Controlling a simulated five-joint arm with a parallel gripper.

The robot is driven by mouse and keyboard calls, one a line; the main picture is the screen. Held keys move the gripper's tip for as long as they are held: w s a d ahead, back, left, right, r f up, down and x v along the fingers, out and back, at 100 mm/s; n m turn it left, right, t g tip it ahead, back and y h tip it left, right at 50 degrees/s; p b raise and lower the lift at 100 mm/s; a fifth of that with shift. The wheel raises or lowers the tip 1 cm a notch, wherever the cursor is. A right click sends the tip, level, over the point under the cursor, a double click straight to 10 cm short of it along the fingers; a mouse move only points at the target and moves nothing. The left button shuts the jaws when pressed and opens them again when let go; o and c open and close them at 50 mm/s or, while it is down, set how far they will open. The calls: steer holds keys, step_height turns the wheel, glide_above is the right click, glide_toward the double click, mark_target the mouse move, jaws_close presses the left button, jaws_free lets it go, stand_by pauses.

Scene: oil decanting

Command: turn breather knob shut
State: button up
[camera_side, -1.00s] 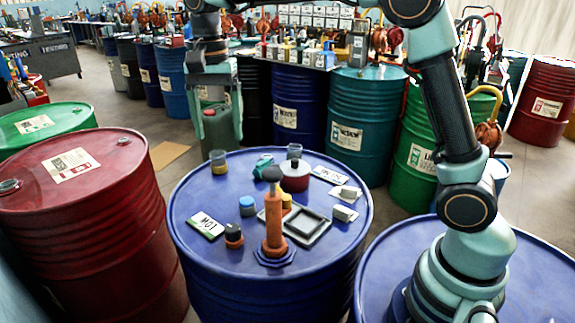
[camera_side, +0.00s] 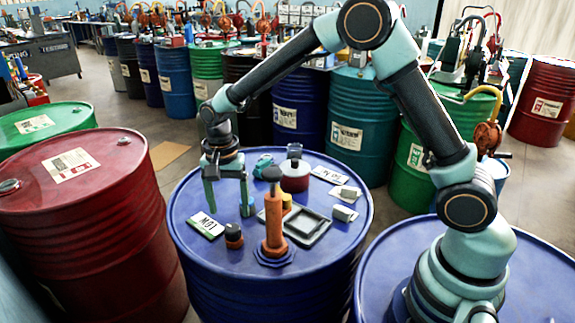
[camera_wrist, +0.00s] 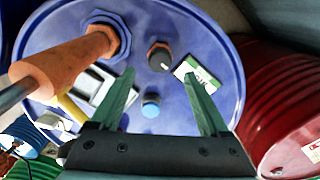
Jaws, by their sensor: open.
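The breather knob (camera_side: 233,236) looks like a small black cap on an orange base, near the front left of the blue drum top. In the wrist view it also shows (camera_wrist: 160,57), with a small pale mark on its cap. My gripper (camera_side: 228,205) is above the drum top, behind the knob in the side view, with fingers pointing down. In the wrist view my gripper (camera_wrist: 158,86) is open and empty, its two green fingers apart. The knob lies beyond the fingertips, roughly centred between them, with no contact seen.
An orange pump post (camera_side: 274,225) stands right of the knob. A blue cap (camera_wrist: 151,104) shows between my fingers. A label card (camera_side: 206,225) lies left of the knob. A grey tray (camera_side: 308,238), red pot (camera_side: 294,178) and white blocks (camera_side: 345,213) sit farther right.

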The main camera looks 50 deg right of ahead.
mark_target(232, 228)
step_height(232, 228, down, 6)
steer(key=shift+r, duration=0.1)
stand_by(0.4)
jaws_close()
steer(key=shift+n, duration=0.3)
steer(key=n, duration=0.9)
steer(key=shift+n, duration=0.5)
